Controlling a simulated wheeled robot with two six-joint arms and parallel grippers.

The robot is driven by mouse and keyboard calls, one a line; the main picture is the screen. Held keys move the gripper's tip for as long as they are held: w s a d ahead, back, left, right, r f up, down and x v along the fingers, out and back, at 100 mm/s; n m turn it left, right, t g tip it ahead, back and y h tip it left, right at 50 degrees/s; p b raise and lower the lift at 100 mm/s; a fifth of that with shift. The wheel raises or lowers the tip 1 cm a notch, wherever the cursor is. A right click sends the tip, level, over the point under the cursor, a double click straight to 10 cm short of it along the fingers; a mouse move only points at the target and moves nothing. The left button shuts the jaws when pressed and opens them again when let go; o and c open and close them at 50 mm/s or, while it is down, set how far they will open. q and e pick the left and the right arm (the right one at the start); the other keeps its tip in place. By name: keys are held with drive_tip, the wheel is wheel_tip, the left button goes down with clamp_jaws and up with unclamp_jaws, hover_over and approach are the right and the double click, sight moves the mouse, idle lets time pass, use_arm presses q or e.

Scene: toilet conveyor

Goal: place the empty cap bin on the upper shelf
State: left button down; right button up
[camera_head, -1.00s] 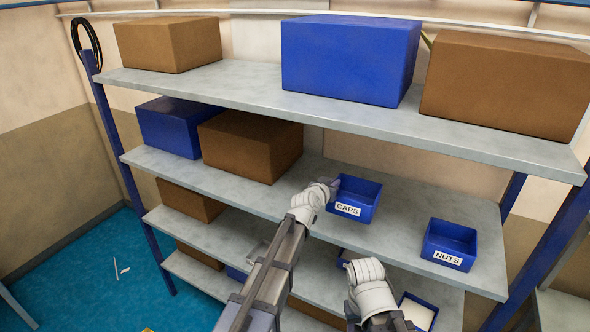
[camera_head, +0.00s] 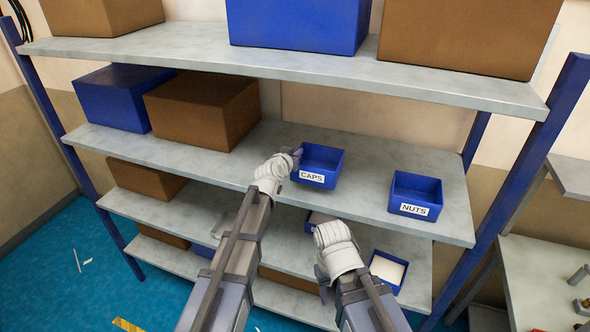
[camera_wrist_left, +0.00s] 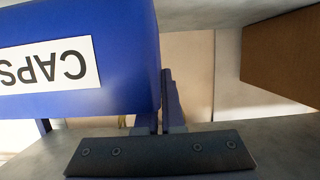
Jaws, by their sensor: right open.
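The cap bin (camera_head: 318,178) is a small open blue bin labelled CAPS, empty inside as far as I see. It is at the second shelf from the top (camera_head: 375,195); I cannot tell whether its base touches the board. My left gripper (camera_head: 296,157) is at its left wall. In the left wrist view, the cap bin (camera_wrist_left: 110,75) appears upside down, and the fingers (camera_wrist_left: 160,110) are close together at the wall's rim, closed on it. My right gripper (camera_head: 322,278) is open and empty, lower down in front of the shelves.
An open blue NUTS bin (camera_head: 416,192) stands to the right on the same shelf. A brown box (camera_head: 205,110) and blue box (camera_head: 125,95) fill its left side. Large boxes stand on the top shelf (camera_head: 190,50). A bin with white contents (camera_head: 387,270) is on a lower shelf.

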sight(317, 165)
use_arm(q)
drive_tip(key=shift+f, duration=0.1)
wheel_tip(317, 165, down, 4)
drive_tip(key=b, duration=0.3)
drive_tip(key=shift+r+b, duration=0.2)
drive_tip(key=shift+b, duration=0.1)
drive_tip(key=shift+f, duration=0.1)
drive_tip(key=c, duration=1)
unclamp_jaws()
drive_tip(key=shift+c, duration=0.2)
